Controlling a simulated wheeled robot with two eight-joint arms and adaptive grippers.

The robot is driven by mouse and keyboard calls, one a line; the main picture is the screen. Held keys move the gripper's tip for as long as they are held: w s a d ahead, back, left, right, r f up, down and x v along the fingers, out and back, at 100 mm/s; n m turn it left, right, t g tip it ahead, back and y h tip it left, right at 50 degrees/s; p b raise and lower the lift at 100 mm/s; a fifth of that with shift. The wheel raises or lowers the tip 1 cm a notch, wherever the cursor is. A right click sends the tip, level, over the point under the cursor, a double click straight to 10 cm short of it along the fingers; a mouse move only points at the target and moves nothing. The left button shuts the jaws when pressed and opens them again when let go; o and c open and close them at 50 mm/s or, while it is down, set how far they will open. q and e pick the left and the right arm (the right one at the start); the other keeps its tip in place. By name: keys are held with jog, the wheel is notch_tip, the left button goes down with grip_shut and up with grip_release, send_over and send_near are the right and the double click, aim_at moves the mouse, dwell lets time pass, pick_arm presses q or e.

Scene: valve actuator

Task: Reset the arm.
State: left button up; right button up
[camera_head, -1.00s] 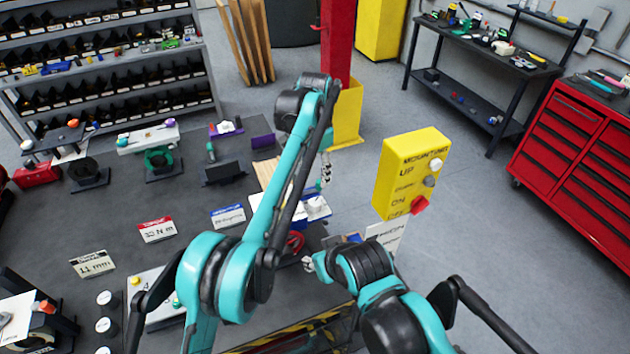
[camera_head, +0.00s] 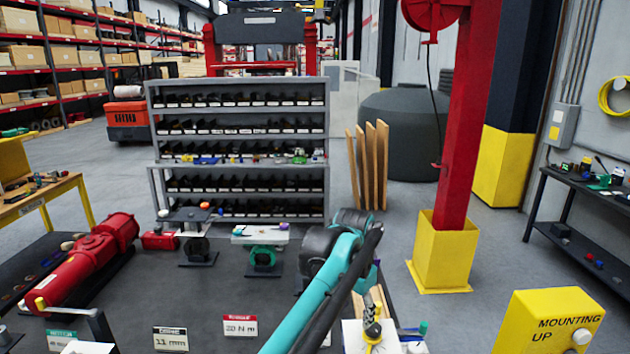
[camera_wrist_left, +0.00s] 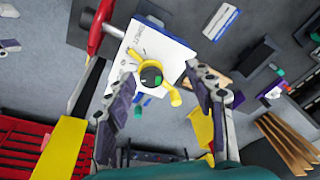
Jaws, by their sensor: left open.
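My left arm reaches across the dark workbench in the head view, and its gripper (camera_head: 373,306) points down at the right side of the bench, partly hidden by the arm. Below it is a white plate (camera_head: 353,341) with a yellow knob (camera_head: 373,332). In the left wrist view my left gripper (camera_wrist_left: 161,80) is open, its two fingers on either side of the yellow knob (camera_wrist_left: 166,90), which has a dark, green-marked centre. The knob sits on the white printed plate (camera_wrist_left: 133,47). I cannot tell whether the fingers touch it. My right gripper is not in view.
The workbench (camera_head: 200,300) holds a red actuator (camera_head: 85,265) at left and label cards (camera_head: 240,325) in front. A yellow MOUNTING box (camera_head: 545,322) stands at lower right. A red post (camera_head: 463,130) and grey shelf (camera_head: 240,150) stand behind.

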pick_arm(q)
jog(key=s+a+f+n+t+b, duration=0.1)
jog(key=s+a+f+n+b, duration=0.1)
jog(key=s+a+f, duration=0.3)
jog(key=s+a+f+n+t+b, duration=0.1)
jog(key=s+a+b, duration=0.2)
jog(key=a, duration=0.4)
jog(key=s+a+f+n+t+b, duration=0.1)
jog(key=s+a+f+n+b, duration=0.1)
jog(key=s+a+f, duration=0.3)
jog(key=s+a+f+n+t+b, duration=0.1)
jog(key=s+a+f+n+b, duration=0.1)
jog(key=s+a+f, duration=0.3)
jog(key=s+a+f+n+t+y+b, duration=0.1)
jog(key=s+a+f+n+b, duration=0.1)
jog(key=s+a+f, duration=0.3)
notch_tip(320, 180, down, 4)
jog(key=shift+a+r+n+b, duration=0.15)
jog(key=shift+n+b, duration=0.15)
jog(key=shift+b, duration=0.6)
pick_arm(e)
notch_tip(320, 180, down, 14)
